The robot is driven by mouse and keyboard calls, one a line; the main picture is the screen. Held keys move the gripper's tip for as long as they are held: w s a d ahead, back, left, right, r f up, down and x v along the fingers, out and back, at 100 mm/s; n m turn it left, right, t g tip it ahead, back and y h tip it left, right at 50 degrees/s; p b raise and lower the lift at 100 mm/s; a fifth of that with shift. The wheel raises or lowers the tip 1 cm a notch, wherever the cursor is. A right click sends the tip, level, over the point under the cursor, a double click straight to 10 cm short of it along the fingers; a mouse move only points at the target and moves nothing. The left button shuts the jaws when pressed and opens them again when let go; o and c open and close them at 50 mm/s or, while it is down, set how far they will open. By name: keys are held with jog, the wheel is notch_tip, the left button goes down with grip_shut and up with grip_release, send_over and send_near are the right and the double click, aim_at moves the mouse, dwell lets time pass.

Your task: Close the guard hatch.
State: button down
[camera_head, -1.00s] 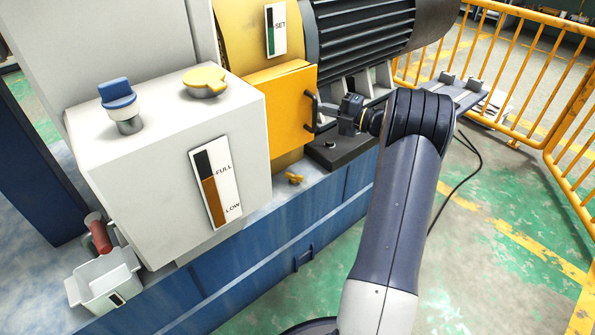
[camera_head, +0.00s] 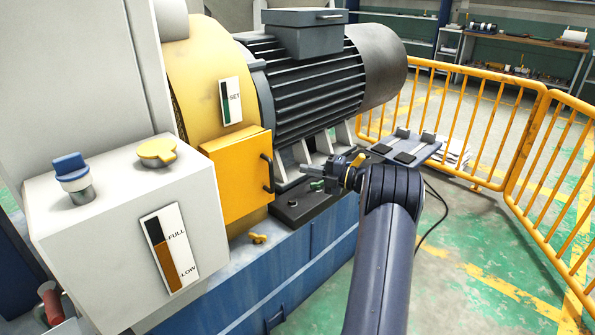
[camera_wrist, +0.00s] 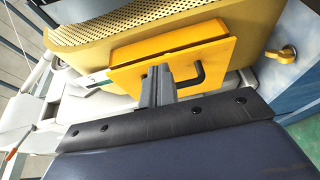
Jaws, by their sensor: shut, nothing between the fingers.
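The guard hatch (camera_head: 237,175) is a yellow panel with a black bar handle (camera_head: 267,173) on its right side. It sits against the rounded yellow guard (camera_head: 205,75); I cannot tell whether a small gap is left. My gripper (camera_head: 307,175) is shut and empty, to the right of the handle and apart from it in the head view. In the wrist view the gripper (camera_wrist: 156,76) points at the hatch (camera_wrist: 185,60) and covers part of its face. The handle (camera_wrist: 190,78) shows just right of the fingers there.
A grey box with a FULL/LOW gauge (camera_head: 170,247) and blue and yellow caps stands left of the hatch. A yellow wing knob (camera_head: 257,239) is below it. A finned motor (camera_head: 310,75) is behind. Yellow railings (camera_head: 450,115) stand at right, with open floor before them.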

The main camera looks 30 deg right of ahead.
jog(key=s+a+m+t+h, duration=0.1)
jog(key=s+a+m+h, duration=0.1)
jog(key=s+a, duration=0.35)
jog(key=s+a+m+t+h, duration=0.1)
jog(key=s+a+h, duration=0.15)
jog(key=s, duration=0.65)
jog(key=w+d+b+x, duration=0.1)
jog(key=d+b+x, duration=0.1)
jog(key=x, duration=1)
jog(key=shift+w+b, duration=0.2)
jog(key=shift+b, duration=0.2)
jog(key=shift+f+y, duration=0.1)
jog(key=shift+y, duration=0.15)
